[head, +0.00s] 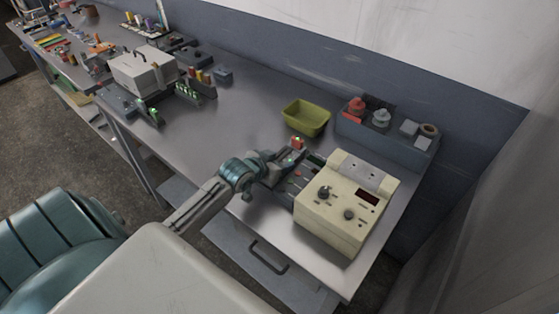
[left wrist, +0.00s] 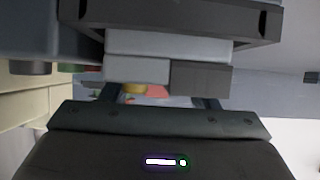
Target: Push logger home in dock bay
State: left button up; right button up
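My left gripper (head: 290,160) reaches in beside the beige instrument box with knobs and a dark display (head: 350,200). In the left wrist view its two fingertips (left wrist: 170,76) meet, with nothing seen between them. A pale grey block (left wrist: 170,43) in a dark bracket (left wrist: 170,12) lies just beyond the fingertips; I cannot tell whether they touch it, or surely whether these are the logger and dock bay. In the head view a small red-orange-topped block (head: 298,143) stands just beyond the gripper. The arm and gripper hide part of that area. My right gripper is not in view.
A yellow-green tray (head: 305,118) stands behind the gripper. A grey-blue bin (head: 385,140) with red and grey items is at the back right. A white case (head: 143,70) and modules with green lights (head: 187,90) are left. The bench between is clear.

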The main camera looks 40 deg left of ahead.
pick_arm(q)
jog(key=o, duration=0.5)
jog(key=shift+a, duration=0.1)
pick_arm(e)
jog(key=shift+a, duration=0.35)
pick_arm(q)
jog(key=shift+s+f, duration=0.15)
